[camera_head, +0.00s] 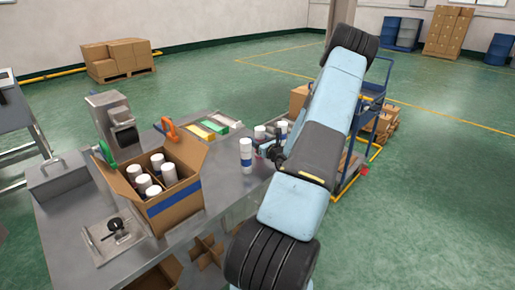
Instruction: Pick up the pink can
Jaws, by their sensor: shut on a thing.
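No can in view looks clearly pink. A white can with a blue band (246,159) is upright over the right part of the metal table. My gripper (257,149) reaches it from the right and is shut on it at its side; the fingertips are small and partly hidden. I cannot tell whether the can's base touches the table. Two more white-topped cans, one behind the gripper (259,132) and one farther right (282,127), stand beyond it, partly hidden by my arm.
An open cardboard box (174,205) with several white-capped cans stands left on the metal table (222,192). A grey press (113,122), an orange tool (168,129) and coloured boxes (214,127) are behind. A blue cart (372,100) stands right.

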